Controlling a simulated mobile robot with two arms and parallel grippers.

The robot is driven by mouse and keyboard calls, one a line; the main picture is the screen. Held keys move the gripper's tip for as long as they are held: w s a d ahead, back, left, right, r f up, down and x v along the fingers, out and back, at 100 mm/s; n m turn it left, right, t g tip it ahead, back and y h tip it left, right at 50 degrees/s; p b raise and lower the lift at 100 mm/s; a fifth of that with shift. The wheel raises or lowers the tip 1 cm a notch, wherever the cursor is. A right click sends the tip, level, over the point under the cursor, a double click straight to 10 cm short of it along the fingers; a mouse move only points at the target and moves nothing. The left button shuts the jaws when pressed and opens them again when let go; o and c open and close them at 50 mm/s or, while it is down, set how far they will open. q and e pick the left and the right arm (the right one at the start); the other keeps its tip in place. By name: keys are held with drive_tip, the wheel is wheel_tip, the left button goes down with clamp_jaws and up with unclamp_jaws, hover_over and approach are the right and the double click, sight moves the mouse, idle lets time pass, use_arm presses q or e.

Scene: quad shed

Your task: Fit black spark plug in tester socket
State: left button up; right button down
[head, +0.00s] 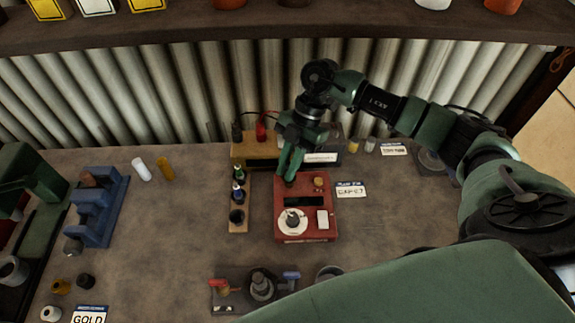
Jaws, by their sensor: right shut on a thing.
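The red tester box (281,224) sits mid-bench, with a dark slot, a round white dial, a small white block and an orange-brown knob on top. My right gripper (290,174) is over the tester's back left corner, fingers pointing down. It is shut on a small dark thing, which fits the black spark plug (290,183); the fingers hide most of it. The tester socket is hidden under the fingertips, so I cannot tell whether the plug is in it or above it. My left gripper is not in view.
A wooden rack (238,227) with upright plugs stands left of the tester. A wooden box (243,152) with black and red posts is behind. A dark fixture (235,296) is in front.

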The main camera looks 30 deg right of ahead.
drive_tip(key=shift+f, duration=0.5)
idle(0.3)
drive_tip(key=c, duration=0.9)
unclamp_jaws()
drive_tip(key=shift+r, duration=0.1)
drive_tip(key=shift+r+p, duration=2.85)
drive_tip(key=shift+r, duration=0.65)
drive_tip(key=shift+f, duration=0.1)
